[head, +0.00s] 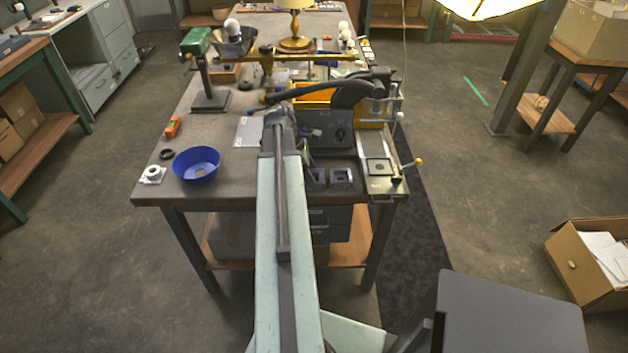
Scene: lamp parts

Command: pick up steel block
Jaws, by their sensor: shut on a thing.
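My pale green arm runs up the middle of the head view to the workbench. I cannot pick out the steel block for sure, either in the jaws or on the bench.
A blue bowl (197,166) and a white round part (152,174) stand at the bench's front left. A green-headed stand (196,42) and a brass lamp (294,40) are farther back. A plate with a yellow-knobbed lever (419,161) is at the right edge. The front-left bench top has free room.

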